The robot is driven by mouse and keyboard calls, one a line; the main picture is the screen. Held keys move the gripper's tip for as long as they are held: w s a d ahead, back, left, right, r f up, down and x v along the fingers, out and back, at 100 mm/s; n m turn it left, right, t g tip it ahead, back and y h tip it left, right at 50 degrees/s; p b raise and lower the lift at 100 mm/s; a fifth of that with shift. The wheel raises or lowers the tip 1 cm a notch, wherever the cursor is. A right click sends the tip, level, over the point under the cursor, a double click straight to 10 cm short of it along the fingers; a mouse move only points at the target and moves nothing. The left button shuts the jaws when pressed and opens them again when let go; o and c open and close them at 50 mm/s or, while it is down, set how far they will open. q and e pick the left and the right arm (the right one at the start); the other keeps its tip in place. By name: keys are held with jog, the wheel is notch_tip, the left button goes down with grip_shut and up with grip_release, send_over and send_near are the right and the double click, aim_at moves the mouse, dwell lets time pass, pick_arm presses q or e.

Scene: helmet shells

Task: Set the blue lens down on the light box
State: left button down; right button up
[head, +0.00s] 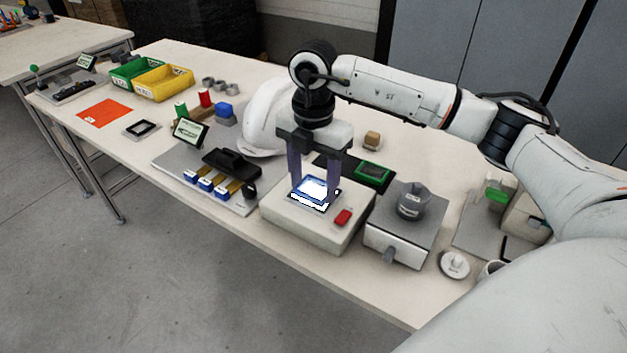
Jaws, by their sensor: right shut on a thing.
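The light box (285,218) is a pale box with a lit white window (308,201) on its top and a red switch (343,217) at its right. The blue lens (314,188) shows as a bluish, bright patch at the lit window, between the fingers of my right gripper (314,190). My right gripper points straight down and is shut on the lens. Whether the lens touches the window or is just above it, I cannot tell. My left gripper is not in view.
A white helmet shell (268,118) stands behind the gripper. A grey device with a dark knob (413,203) stands right of the light box. A plate with blue-ended parts (205,184) lies left. Green (134,71) and yellow bins (163,83) stand further left.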

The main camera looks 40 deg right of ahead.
jog(key=shift+f, duration=0.35)
